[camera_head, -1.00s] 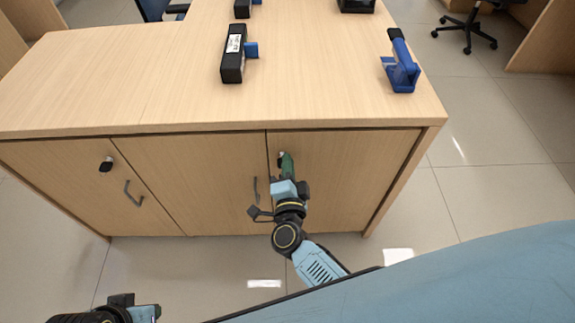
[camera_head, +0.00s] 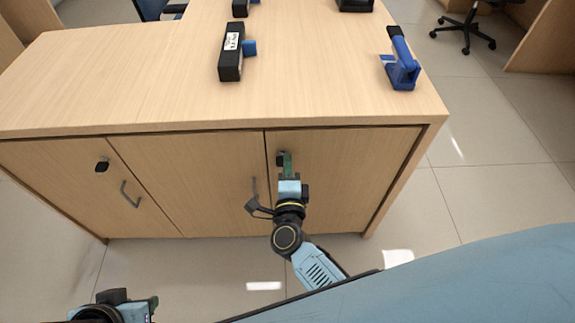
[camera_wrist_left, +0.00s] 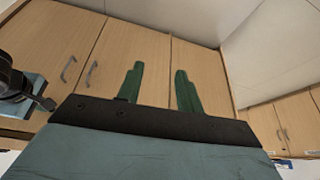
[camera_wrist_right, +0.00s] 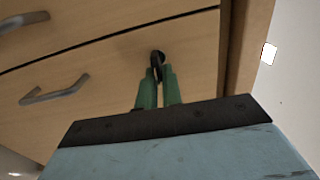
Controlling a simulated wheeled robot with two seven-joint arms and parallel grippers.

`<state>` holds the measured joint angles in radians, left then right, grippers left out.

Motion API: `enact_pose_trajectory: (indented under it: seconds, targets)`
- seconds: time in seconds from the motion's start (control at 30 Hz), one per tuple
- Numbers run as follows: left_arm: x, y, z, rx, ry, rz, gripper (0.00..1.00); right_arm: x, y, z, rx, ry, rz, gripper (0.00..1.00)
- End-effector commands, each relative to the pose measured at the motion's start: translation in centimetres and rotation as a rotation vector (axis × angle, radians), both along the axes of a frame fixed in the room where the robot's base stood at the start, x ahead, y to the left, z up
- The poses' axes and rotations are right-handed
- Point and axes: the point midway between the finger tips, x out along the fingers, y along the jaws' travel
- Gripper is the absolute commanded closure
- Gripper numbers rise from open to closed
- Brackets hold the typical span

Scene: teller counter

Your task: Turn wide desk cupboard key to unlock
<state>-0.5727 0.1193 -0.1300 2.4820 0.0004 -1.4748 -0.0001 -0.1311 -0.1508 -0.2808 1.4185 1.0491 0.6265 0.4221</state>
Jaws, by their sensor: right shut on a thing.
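The wide desk cupboard (camera_head: 340,185) has light wood doors under its top. A small black key (camera_wrist_right: 157,58) sits at the lock in the upper corner of the right door; it also shows in the head view (camera_head: 281,157), partly hidden by my fingers. My right gripper (camera_wrist_right: 159,78) is shut on the key, its green fingers close together on either side of it. How far the key is turned cannot be told. My left gripper (camera_wrist_left: 159,70) is open and empty, away from the cupboard doors; it shows at the lower left of the head view (camera_head: 152,303).
A grey handle (camera_head: 254,188) is on the middle door, left of my right gripper. The left door has another black lock piece (camera_head: 102,165) and a handle (camera_head: 131,195). A black box (camera_head: 231,52) and a blue stapler-like device (camera_head: 401,62) stand on top.

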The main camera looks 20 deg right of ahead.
Motion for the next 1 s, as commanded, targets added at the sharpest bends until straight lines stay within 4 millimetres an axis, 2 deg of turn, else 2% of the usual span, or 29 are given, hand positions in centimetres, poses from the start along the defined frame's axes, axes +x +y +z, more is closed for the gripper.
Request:
enact_pose_trajectory:
  seconds: [0.2,0.23,0.37,0.63,0.77,0.9,1.0]
  targets:
    - [0.0,0.0,0.0,0.0,0.0,0.0,0.64,0.0,0.1,-0.1,0.004,0.002,0.001,1.0]
    - [0.0,0.0,0.0,0.0,0.0,0.0,0.64,0.0,0.1,-0.1,0.004,0.003,0.001,0.89]
    - [0.0,0.0,0.0,0.0,0.001,0.0,0.64,0.0,0.1,-0.1,0.003,0.002,0.001,0.72]
    - [0.0,0.0,0.0,0.0,0.001,0.0,0.64,0.0,0.0,0.0,0.001,0.001,0.0,0.71]
    - [-0.2,0.1,0.1,0.003,0.015,0.001,0.64,-0.8,0.2,0.0,0.0,0.002,0.0,0.71]
    - [-2.2,0.9,-0.7,0.031,0.128,0.012,0.64,-3.0,0.9,0.1,0.001,0.005,0.002,0.71]
    - [-1.6,1.1,-2.0,0.038,0.128,0.009,0.64,-5.3,1.5,0.1,0.001,0.005,0.002,0.71]
